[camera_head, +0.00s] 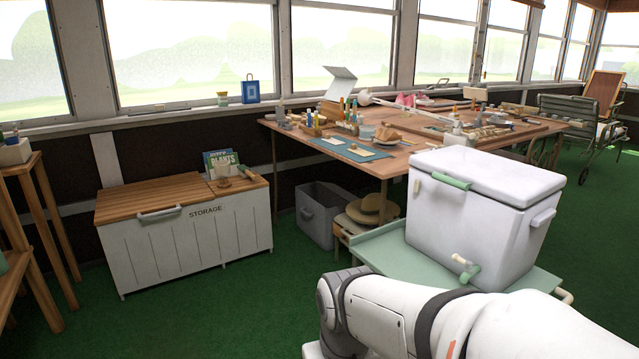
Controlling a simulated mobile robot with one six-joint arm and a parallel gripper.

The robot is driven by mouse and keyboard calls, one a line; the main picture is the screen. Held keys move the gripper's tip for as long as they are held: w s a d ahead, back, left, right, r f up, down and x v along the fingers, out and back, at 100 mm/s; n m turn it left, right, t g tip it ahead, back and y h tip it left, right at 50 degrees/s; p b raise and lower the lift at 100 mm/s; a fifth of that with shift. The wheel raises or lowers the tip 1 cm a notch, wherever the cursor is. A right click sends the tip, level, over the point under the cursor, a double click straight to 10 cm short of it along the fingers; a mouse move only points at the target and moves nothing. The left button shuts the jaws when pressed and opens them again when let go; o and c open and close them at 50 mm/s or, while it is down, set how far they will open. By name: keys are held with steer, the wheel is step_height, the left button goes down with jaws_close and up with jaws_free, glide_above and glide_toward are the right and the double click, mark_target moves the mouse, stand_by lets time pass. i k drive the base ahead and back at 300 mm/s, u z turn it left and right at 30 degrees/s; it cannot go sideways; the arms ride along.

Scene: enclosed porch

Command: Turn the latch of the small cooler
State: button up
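A small white cooler (480,223) with a closed lid stands on a pale green cart at the right. A green latch (452,181) lies roughly level across the upper front, near the lid seam. Lower on the same face is a tap (467,270) with a green part and a cream handle. My white arm crosses the bottom right, in front of the cart. My gripper does not show, so its state and place relative to the latch are hidden.
The cart top (385,250) has bare room left of the cooler. A white storage chest (187,240) stands at the left. A cluttered wooden table (400,165) is behind the cooler. A grey bin (318,222) and a straw hat (368,210) sit nearby. Green floor is open front left.

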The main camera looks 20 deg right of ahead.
mark_target(502, 242)
steer(key=i, duration=1)
